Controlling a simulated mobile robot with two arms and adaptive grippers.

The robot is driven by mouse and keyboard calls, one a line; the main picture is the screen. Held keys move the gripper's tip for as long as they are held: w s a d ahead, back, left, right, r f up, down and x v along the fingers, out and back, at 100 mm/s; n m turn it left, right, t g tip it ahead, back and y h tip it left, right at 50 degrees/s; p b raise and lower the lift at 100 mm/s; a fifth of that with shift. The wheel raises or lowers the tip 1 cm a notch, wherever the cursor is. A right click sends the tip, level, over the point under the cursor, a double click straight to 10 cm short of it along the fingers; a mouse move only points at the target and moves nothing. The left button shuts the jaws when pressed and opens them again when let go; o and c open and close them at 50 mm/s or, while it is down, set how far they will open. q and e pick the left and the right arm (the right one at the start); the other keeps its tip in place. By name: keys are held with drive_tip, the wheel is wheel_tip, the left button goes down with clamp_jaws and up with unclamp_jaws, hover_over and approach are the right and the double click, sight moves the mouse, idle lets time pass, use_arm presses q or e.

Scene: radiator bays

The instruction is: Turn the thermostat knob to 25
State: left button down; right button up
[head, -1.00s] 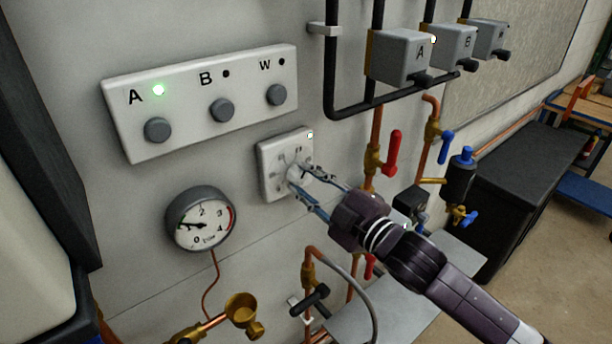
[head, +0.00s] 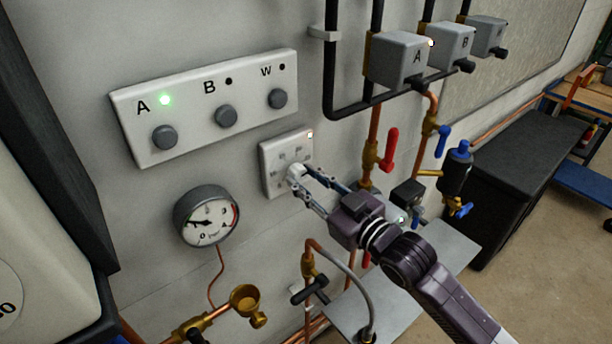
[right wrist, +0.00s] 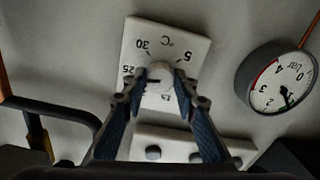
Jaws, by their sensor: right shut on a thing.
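The thermostat (head: 270,163) is a white square plate on the wall with a small lit indicator at its upper right corner. Its round white knob (head: 296,171) is partly covered by my right gripper (head: 299,180), whose fingers are shut on it from both sides. In the right wrist view the thermostat (right wrist: 190,50) appears upside down, with 30, 25, 5 and °C readable. The knob (right wrist: 161,87) sits between the fingertips (right wrist: 158,98). A dark mark on the knob points left, close to the 25. My left gripper is out of view.
A white panel (head: 190,90) with buttons A, B and W is above, its A light green. A pressure gauge (head: 207,216) is at lower left. Pipes with a red lever (head: 388,150) stand close on the right. A dark chest (head: 510,190) is farther right.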

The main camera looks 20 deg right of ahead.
drive_tip(key=shift+f, duration=0.1)
idle(0.4)
drive_tip(key=o, duration=1.2)
drive_tip(key=shift+c, duration=0.2)
drive_tip(key=v, duration=1.2)
